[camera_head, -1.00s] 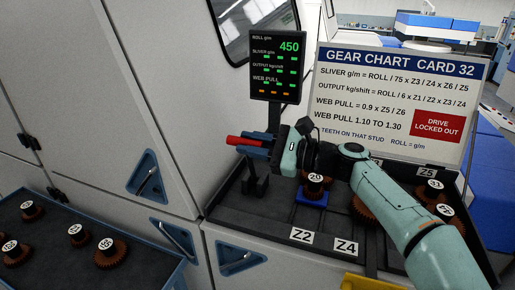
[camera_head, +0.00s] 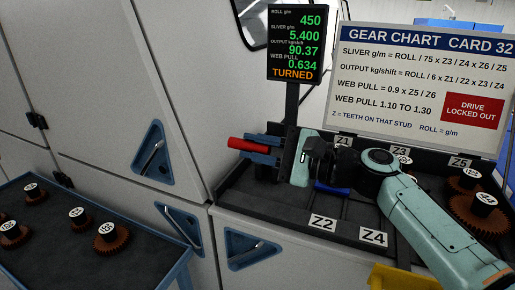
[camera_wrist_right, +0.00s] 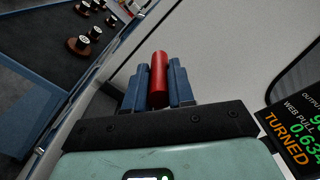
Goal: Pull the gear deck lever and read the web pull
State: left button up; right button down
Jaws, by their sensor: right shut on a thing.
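The gear deck lever's red handle (camera_head: 240,144) sticks out at the left end of the gear deck (camera_head: 265,200). My right gripper (camera_head: 258,148) is shut on it; in the right wrist view the red handle (camera_wrist_right: 158,78) lies between the two blue fingers. The lever's base is mostly hidden behind my gripper. The display (camera_head: 296,45) above the deck reads roll 450, sliver 5.400, output 90.37, web pull 0.634, and "TURNED" in orange. The gear chart card (camera_head: 420,80) gives web pull = 0.9 x Z5 / Z6 and a range of 1.10 to 1.30. My left gripper is out of view.
Gears (camera_head: 483,210) sit at the deck's right; my right arm hides part of the middle. A blue-rimmed tray (camera_head: 70,255) with several numbered gears stands at the lower left. The machine's pale panels (camera_head: 130,70) rise behind. A yellow object (camera_head: 395,277) is at the bottom.

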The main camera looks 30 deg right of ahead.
jog(key=shift+a+f, duration=0.1)
jog(key=shift+f, duration=0.1)
jog(key=c, duration=1)
grip_release()
jog(key=shift+o, duration=0.2)
jog(key=shift+s, duration=0.1)
jog(key=shift+r, duration=0.1)
jog(key=v, duration=1.3)
